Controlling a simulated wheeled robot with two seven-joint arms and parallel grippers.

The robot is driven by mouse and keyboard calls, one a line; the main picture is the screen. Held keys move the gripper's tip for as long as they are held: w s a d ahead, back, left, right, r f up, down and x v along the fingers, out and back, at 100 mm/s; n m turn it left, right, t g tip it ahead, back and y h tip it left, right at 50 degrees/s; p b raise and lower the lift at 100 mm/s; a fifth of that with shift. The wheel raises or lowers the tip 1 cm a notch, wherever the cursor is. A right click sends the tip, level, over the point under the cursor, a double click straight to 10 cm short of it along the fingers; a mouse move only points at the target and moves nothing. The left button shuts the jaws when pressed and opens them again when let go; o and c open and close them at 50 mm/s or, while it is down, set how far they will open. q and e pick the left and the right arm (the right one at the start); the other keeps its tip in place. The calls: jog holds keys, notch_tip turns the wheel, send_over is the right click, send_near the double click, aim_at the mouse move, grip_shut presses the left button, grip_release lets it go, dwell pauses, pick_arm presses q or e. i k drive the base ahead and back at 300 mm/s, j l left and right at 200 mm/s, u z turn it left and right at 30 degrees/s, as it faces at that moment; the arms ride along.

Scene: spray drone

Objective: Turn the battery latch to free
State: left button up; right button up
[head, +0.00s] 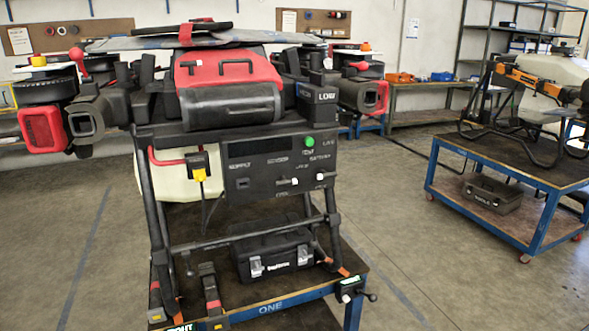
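A spray drone stands on a cart. Its battery (230,85) appears to be the red-and-black block with a dark handle, seated on top of the body. A dark front panel (280,165) below it carries a green button (309,142), a switch with a pale lever (287,181) and another pale lever (325,176) under small lettering that seems to read BATTERY. I cannot tell which part is the battery latch, or its position. Neither of my grippers is in view, and nothing touches the panel.
The blue cart (270,308) marked ONE bears a black case (272,254) under the drone. Folded drone arms stick out at both sides. A second cart (480,175) with another machine stands right. Floor between the carts is clear.

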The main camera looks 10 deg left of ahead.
aim_at(324, 175)
jog(key=i+l, duration=0.1)
jog(key=l, duration=0.45)
jog(key=i+l, duration=0.1)
jog(key=l, duration=0.4)
jog(key=i+l, duration=0.1)
jog(key=l, duration=0.45)
jog(key=i+l+u, duration=0.1)
jog(key=l, duration=0.45)
